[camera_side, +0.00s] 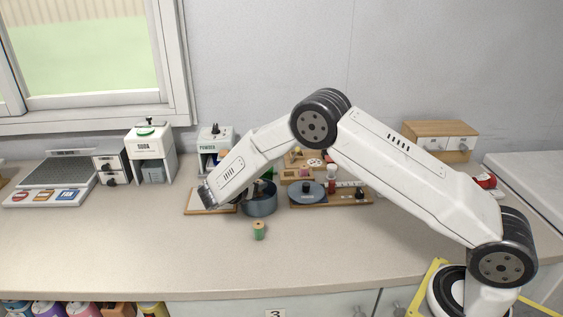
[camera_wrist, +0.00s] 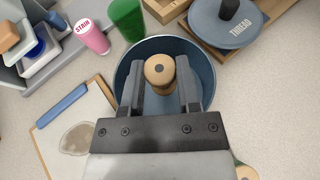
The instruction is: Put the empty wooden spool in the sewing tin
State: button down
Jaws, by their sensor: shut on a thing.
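The wooden spool (camera_wrist: 159,68) is bare, with a pale round end and a dark centre hole. In the wrist view my gripper (camera_wrist: 160,82) is shut on it, one dark finger on each side. The spool shows inside the outline of the round, open blue-grey sewing tin (camera_wrist: 127,62). I cannot tell whether it is above the rim or below it. In the side view the tin (camera_side: 261,206) stands on the counter, partly behind my arm, and the held spool cannot be made out.
A green thread spool (camera_side: 259,231) stands in front of the tin. A round lid marked THREAD (camera_wrist: 215,27) lies on a wooden board right of it. A clipboard (camera_wrist: 100,84) lies to the left, with pink and green containers behind. The front counter is mostly clear.

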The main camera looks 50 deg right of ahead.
jog(key=shift+f, duration=0.65)
dwell(0.3)
jog(key=shift+c, duration=1.6)
grip_release()
jog(key=shift+r, duration=0.15)
jog(key=shift+a+r, duration=0.15)
jog(key=shift+r, duration=0.4)
jog(key=v, duration=1.1)
jog(key=shift+a, duration=0.35)
jog(key=shift+s+d, duration=0.1)
